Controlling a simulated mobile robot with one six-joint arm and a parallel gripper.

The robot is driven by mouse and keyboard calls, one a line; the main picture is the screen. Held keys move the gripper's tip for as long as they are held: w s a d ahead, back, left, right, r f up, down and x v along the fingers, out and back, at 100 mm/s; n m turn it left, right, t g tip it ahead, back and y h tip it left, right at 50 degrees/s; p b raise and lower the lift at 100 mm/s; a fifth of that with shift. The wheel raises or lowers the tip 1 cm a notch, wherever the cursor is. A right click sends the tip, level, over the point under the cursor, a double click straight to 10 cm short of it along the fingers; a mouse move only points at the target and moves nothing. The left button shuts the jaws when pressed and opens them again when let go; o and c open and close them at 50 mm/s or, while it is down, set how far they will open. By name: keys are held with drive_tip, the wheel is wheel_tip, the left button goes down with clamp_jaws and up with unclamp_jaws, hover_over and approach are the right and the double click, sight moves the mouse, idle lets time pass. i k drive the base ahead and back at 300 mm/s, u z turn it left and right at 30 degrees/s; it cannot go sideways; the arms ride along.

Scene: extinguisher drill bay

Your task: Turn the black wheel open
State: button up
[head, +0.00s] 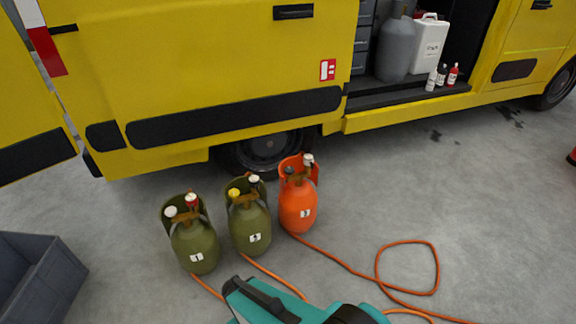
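A small black wheel (289,171) sits on the left side of the valve on top of the orange cylinder (298,208), which is labelled 3. A pale-topped knob (308,159) sits to its right, inside the cylinder's orange collar. The orange cylinder stands upright on the floor, rightmost in a row of three. Whether the wheel is open or closed cannot be told. Teal and black parts of my arm show at the bottom edge, in front of the cylinders and apart from them. My gripper's fingers are not in view.
Two olive cylinders stand to the left: one (195,245) with white and red knobs, one (250,228) with a yellow knob. Orange hoses (335,262) run over the floor. A yellow van (220,60) stands close behind. A grey crate (45,275) is at lower left. Floor at right is open.

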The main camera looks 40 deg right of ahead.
sight(289, 170)
drive_tip(key=i, duration=0.95)
drive_tip(key=z, duration=0.05)
